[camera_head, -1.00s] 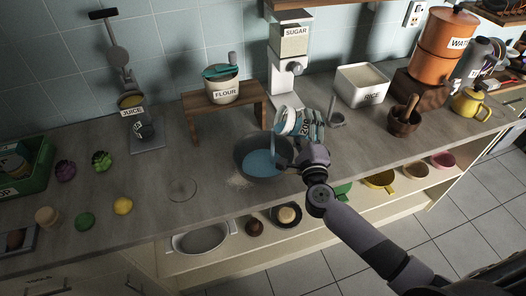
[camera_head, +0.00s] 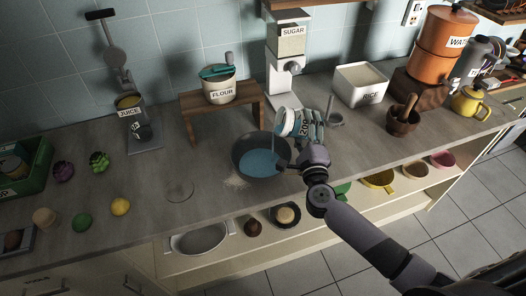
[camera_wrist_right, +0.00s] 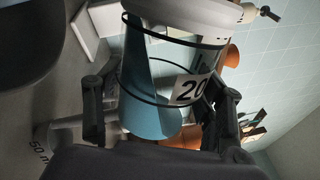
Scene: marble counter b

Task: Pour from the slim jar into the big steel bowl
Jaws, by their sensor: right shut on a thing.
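The slim jar (camera_head: 288,123) is clear with blue liquid inside and a label reading 20. My right gripper (camera_head: 312,134) is shut on it and holds it tilted, mouth to the left, above the right rim of the big steel bowl (camera_head: 240,148). A thin blue stream runs from the jar's mouth into the bowl, where blue liquid (camera_head: 260,163) covers the bottom. In the right wrist view the slim jar (camera_wrist_right: 150,85) lies between the two fingers (camera_wrist_right: 160,115), with blue liquid along its lower side. My left gripper is not in view.
A wooden stand with a flour pot (camera_head: 222,90) is behind the bowl. A sugar dispenser (camera_head: 287,60), a small steel cup (camera_head: 335,118) and a rice bin (camera_head: 361,85) stand behind and right. White powder lies by the bowl's left front.

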